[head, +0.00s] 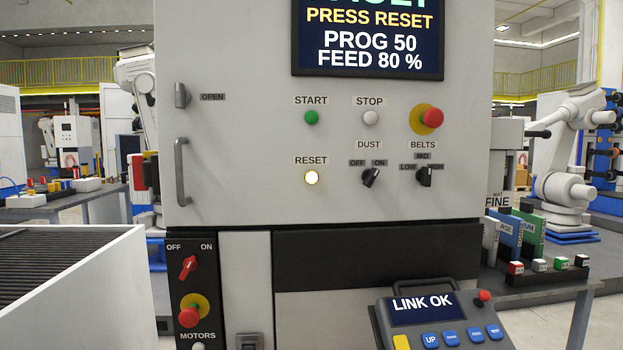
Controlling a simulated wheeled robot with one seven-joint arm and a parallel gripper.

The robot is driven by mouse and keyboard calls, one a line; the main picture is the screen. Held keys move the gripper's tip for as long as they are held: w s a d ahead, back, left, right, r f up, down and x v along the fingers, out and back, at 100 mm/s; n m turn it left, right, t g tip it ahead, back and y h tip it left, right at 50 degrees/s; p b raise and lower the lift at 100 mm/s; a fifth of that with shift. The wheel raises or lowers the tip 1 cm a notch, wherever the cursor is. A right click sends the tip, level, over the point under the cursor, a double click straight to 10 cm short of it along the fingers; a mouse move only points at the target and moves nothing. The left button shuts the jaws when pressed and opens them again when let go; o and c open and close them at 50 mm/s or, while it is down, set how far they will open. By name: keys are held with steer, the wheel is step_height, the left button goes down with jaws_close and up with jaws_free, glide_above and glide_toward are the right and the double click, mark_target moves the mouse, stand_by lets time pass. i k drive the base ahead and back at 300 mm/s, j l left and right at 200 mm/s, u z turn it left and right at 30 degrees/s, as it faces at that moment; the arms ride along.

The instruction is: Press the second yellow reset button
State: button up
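A round button under the label RESET (312,178) is on the grey machine panel; it glows pale yellow-white with a yellowish rim. A yellow key (402,342) shows at the lower left of the tilted pendant (375,312), cut by the bottom edge; I cannot read a label on it. I cannot tell which of these is the second yellow reset button. The screen (368,66) reads PRESS RESET, PROG 50, FEED 80 %, with its top line cut off. My gripper is not in view.
Near RESET are a green START button (311,118), a white STOP button (370,118), a red mushroom button (432,118), and DUST (371,177) and BELTS (424,177) knobs. A handle (181,172) sticks out at left. The pendant juts out below, reading LINK OK.

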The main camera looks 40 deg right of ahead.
mark_target(310, 177)
steer(key=j+z, duration=0.1)
steer(key=z, duration=0.3)
steer(key=i+j+z, duration=0.1)
steer(key=z, duration=0.35)
steer(key=j+z, duration=0.15)
steer(key=z, duration=0.25)
steer(key=j+z, duration=0.15)
steer(key=z, duration=0.25)
